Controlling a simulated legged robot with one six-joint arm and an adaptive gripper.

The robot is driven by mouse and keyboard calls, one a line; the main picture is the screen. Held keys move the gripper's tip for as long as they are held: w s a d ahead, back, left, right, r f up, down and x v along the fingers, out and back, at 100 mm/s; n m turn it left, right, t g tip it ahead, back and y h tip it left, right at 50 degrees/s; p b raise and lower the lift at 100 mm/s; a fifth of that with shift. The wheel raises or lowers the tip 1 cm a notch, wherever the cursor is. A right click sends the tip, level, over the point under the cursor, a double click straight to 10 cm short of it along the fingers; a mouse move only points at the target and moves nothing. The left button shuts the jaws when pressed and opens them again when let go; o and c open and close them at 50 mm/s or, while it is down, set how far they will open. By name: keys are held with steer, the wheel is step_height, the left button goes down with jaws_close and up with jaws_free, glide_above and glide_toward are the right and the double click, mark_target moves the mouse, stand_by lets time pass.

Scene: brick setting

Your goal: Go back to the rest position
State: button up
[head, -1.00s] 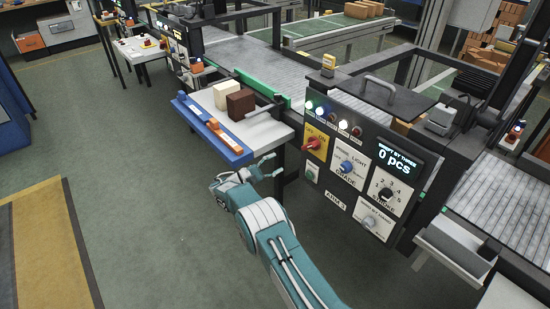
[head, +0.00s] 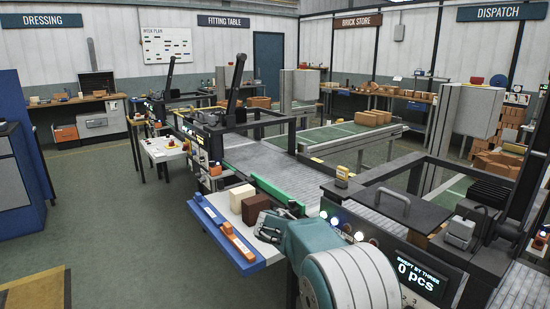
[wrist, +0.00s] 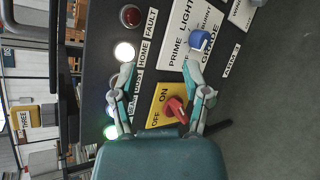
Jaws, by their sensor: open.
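My gripper (head: 268,228) is teal and grey, at the front edge of the white side table in the head view. My large teal and white arm link fills the lower middle there and hides most of the control panel. In the wrist view my gripper (wrist: 160,62) has its two fingers spread, with nothing between them but the panel behind. The control panel (wrist: 95,60) shows sideways there, with a red knob (wrist: 176,109) on a yellow OFF/ON plate and a blue knob (wrist: 199,41) on the GRADE plate. Neither knob appears gripped.
On the white side table (head: 267,241) stand a cream block (head: 242,197) and a brown block (head: 256,210), beside a blue rail (head: 217,228) with orange pieces. The display (head: 416,273) reads 0 pcs. Green floor (head: 130,235) is open at left.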

steer(key=s+d+r+m+y, duration=0.2)
steer(key=s+r+y, duration=0.1)
steer(key=s, duration=0.5)
steer(key=s+d+r+m+y, duration=0.1)
steer(key=s+r+m+y, duration=0.2)
steer(key=s, duration=0.6)
steer(key=s+a+m+t+y, duration=0.1)
steer(key=s+t+y, duration=0.1)
steer(key=s, duration=0.7)
steer(key=s+a+f+m+t+y, duration=0.1)
steer(key=s+y, duration=0.3)
steer(key=s, duration=0.5)
steer(key=shift+s+a+m+t+y, duration=0.4)
steer(key=shift+a+m, duration=0.2)
steer(key=shift+a, duration=0.2)
steer(key=shift+w, duration=0.1)
